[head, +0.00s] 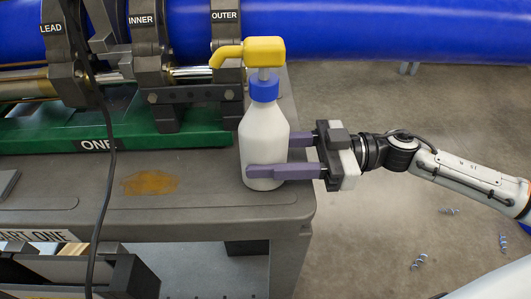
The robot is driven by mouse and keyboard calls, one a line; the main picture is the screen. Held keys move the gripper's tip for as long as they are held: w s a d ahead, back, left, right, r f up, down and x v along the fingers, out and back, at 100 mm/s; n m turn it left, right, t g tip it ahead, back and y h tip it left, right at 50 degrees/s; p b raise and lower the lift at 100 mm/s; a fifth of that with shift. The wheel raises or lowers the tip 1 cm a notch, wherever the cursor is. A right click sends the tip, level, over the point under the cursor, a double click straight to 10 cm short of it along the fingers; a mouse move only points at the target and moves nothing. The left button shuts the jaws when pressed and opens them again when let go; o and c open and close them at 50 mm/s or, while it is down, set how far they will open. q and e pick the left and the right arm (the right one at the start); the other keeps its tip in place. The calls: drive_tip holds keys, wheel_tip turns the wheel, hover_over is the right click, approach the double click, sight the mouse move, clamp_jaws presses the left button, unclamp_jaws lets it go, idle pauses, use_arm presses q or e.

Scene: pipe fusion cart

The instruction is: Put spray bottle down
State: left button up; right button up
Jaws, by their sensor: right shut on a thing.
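The spray bottle (262,128) is white with a blue collar and a yellow pump head whose nozzle points left. It stands upright at the right end of the grey cart top (205,212), near the corner. Its base appears to be on or just above the surface; I cannot tell which. My right gripper (268,156) comes in from the right and is shut on the bottle's body, with one purple finger in front and the other behind. My left gripper is not in view.
A green base (140,138) carries dark clamps labelled LEAD, INNER and OUTER, with a blue pipe (390,28) behind. A black cable (108,190) hangs over the cart's left part. A brown stain (150,183) marks the cart top, which is otherwise clear there. Metal shavings (418,261) lie on the floor.

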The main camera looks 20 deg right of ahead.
drive_tip(key=o, duration=1.4)
drive_tip(key=shift+f, duration=0.1)
drive_tip(key=v, duration=1.2)
drive_tip(key=shift+r, duration=0.2)
